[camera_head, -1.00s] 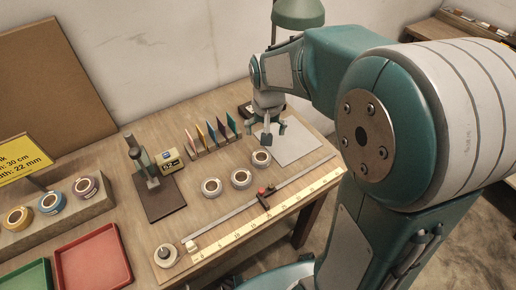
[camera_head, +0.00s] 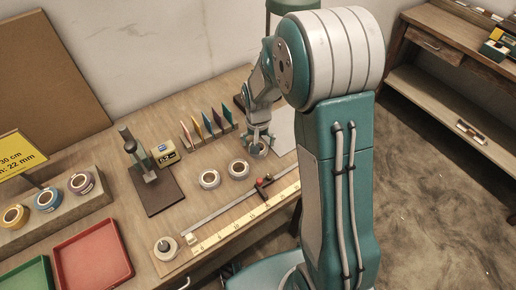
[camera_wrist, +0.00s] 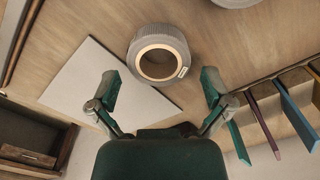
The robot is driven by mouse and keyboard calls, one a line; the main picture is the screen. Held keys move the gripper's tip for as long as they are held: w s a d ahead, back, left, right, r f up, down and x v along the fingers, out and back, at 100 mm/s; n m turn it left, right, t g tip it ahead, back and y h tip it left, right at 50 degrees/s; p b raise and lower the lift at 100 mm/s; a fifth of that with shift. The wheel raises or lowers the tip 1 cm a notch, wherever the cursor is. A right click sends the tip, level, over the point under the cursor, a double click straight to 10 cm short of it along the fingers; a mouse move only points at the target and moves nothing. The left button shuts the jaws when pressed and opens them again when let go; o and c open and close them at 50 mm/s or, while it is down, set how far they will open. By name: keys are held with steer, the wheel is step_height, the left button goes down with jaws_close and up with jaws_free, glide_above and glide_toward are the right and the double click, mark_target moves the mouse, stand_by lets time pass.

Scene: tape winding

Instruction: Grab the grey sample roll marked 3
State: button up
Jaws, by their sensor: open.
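Three grey-white sample rolls lie on the bench in the head view: a left one (camera_head: 209,179), a middle one (camera_head: 238,169) and a right one (camera_head: 258,151). My gripper (camera_head: 258,139) is just above the right roll and partly covers it. In the wrist view my open gripper (camera_wrist: 158,86) has its fingers apart and empty. A grey ribbed roll (camera_wrist: 158,40) with a tan core lies just beyond the fingertips, roughly centred between them. A small pale label on its side is too small to read. Another roll shows at the top edge.
Upright coloured cards (camera_head: 208,124) stand in a rack left of my gripper, close to the right finger in the wrist view (camera_wrist: 270,115). A white sheet (camera_wrist: 90,82) lies beside the roll. A ruler (camera_head: 245,218) runs along the front.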

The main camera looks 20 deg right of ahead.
step_height(320, 180, down, 2)
steer(key=shift+f, duration=0.15)
steer(key=c, duration=0.7)
steer(key=shift+o, duration=0.2)
steer(key=shift+r, duration=0.6)
steer(key=s+r, duration=1.2)
steer(key=s, duration=0.2)
steer(key=shift+d, duration=0.35)
